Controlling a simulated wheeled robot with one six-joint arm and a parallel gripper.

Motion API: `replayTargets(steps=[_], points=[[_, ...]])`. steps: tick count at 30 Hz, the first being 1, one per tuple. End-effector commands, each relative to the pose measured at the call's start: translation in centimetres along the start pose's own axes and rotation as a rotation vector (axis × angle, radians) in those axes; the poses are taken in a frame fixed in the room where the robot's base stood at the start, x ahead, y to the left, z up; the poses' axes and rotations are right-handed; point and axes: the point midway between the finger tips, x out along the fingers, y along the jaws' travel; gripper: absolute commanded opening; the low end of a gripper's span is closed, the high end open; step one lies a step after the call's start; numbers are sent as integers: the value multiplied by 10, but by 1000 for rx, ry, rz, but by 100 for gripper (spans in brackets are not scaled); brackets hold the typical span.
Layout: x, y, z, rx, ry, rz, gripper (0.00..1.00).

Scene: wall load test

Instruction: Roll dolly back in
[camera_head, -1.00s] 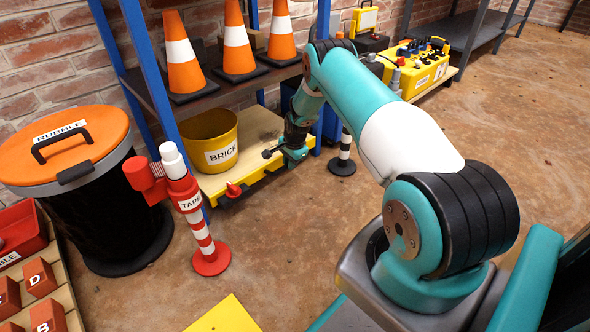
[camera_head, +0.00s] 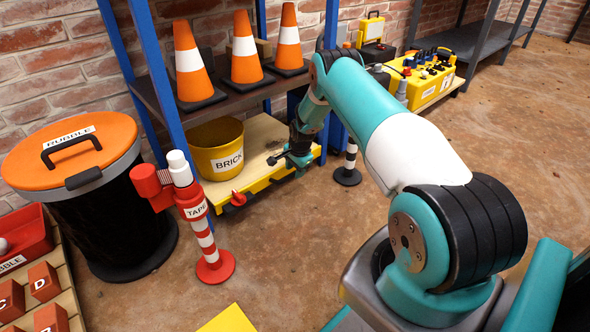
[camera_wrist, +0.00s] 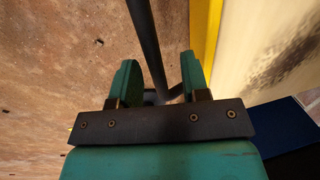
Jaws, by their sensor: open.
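The dolly (camera_head: 262,134) is a low wooden platform with a yellow front edge, under the blue-post shelf at the wall. A yellow bucket labelled BRICK (camera_head: 216,147) stands on its left part. My gripper (camera_head: 281,158) is at the dolly's front right, low over its edge. In the wrist view my gripper (camera_wrist: 160,82) has its two teal fingers apart, with a dark bar (camera_wrist: 148,45) running between them. I cannot tell whether either finger touches the bar. The dolly's yellow edge (camera_wrist: 205,30) lies just right of the fingers. My arm hides part of the dolly's right side.
A red-and-white TAPE post (camera_head: 200,215) stands before the dolly's left end, beside the RUBBLE bin (camera_head: 110,215). A black-based striped post (camera_head: 350,160) stands right of it. Cones (camera_head: 190,65) fill the shelf above.

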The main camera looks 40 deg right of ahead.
Motion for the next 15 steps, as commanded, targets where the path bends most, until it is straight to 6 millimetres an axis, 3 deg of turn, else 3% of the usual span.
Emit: replayTargets(steps=[15], points=[[-128, -3, 0, 0, 2, -4, 42]])
